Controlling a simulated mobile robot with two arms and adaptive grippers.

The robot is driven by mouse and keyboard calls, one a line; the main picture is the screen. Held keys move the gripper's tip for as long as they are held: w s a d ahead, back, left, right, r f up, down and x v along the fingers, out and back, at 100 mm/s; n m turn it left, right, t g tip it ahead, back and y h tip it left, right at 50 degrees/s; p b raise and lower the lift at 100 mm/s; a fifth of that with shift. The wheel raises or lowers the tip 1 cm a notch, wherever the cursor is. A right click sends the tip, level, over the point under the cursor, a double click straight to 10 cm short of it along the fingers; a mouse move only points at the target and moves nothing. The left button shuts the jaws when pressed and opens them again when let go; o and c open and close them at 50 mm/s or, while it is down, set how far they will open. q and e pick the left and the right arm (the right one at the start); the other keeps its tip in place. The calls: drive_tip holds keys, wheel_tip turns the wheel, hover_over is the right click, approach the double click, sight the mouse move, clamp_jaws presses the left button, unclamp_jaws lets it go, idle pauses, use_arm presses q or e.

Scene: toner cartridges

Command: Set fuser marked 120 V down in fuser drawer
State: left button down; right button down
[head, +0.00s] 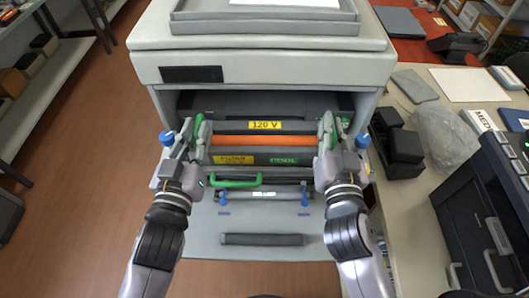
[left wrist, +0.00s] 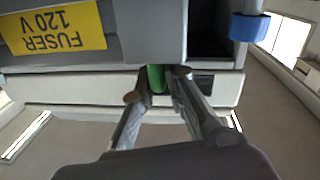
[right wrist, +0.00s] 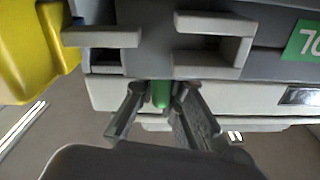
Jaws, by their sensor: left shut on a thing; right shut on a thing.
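The fuser marked 120 V (head: 232,140) is a wide grey unit with an orange roller, a yellow 120 V label and a green label. It spans between my two grippers at the printer's open front. In the left wrist view its yellow label (left wrist: 60,28) reads FUSER 120 V. My left gripper (head: 196,134) is shut on the green grip at its left end, and my right gripper (head: 328,134) on the green grip at its right end. The fuser drawer (head: 262,194), with a green handle, lies just below and in front. I cannot tell whether the fuser touches it.
The grey printer (head: 260,68) stands behind, its cavity dark under the top. A lowered grey front flap (head: 200,246) lies below the drawer. Blue knobs (head: 362,141) flank the opening. On the right bench are a black block (head: 396,145), a plastic bag (head: 445,135) and a dark machine (head: 490,210).

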use_arm(q)
drive_tip(key=c, duration=2)
unclamp_jaws()
drive_tip(key=shift+d+r, duration=0.1)
drive_tip(key=shift+d, duration=0.1)
use_arm(e)
drive_tip(key=c, duration=2)
unclamp_jaws()
drive_tip(key=shift+a, duration=0.15)
drive_tip(key=shift+c, duration=0.2)
use_arm(q)
drive_tip(key=o, duration=0.4)
drive_tip(key=shift+s+d, duration=0.1)
drive_tip(key=shift+c, duration=0.2)
use_arm(e)
drive_tip(key=o, duration=0.4)
drive_tip(key=shift+s+d, duration=0.1)
drive_tip(key=shift+d, duration=0.1)
drive_tip(key=shift+c, duration=0.2)
drive_tip(key=shift+r, duration=0.1)
